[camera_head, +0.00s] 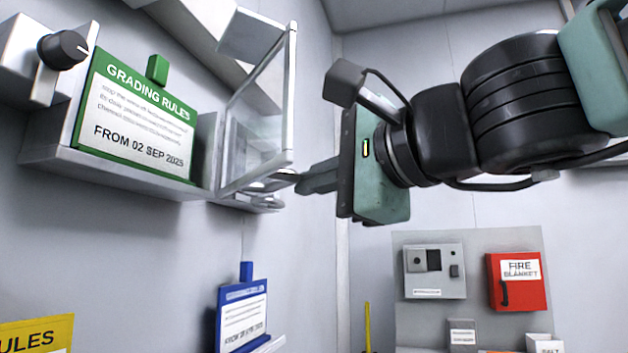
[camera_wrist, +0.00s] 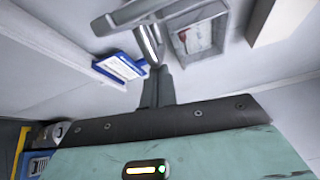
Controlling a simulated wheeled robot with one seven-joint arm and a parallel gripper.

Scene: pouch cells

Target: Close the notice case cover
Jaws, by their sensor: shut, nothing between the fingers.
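The notice case (camera_head: 207,150) is on the left wall, beside the green sign. Its clear cover (camera_head: 290,95) has a pale frame and stands swung out from the wall, open. A light metal handle-like part (camera_head: 272,182) is at the cover's lower edge. My gripper (camera_head: 299,184) is shut and empty, with its tips right by this lower corner; I cannot tell whether they touch. In the wrist view, my shut gripper fingers (camera_wrist: 156,76) point at a pale bar (camera_wrist: 148,42), which looks like the same part. The case interior is mostly hidden in the head view.
A green grading rules sign (camera_head: 138,115) stands on a wall ledge at left, near a black knob (camera_head: 62,50). A blue sign (camera_head: 243,312) is below. A grey box (camera_head: 434,271) and red fire blanket box (camera_head: 517,281) are on the far wall. Space right of the cover holds my arm.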

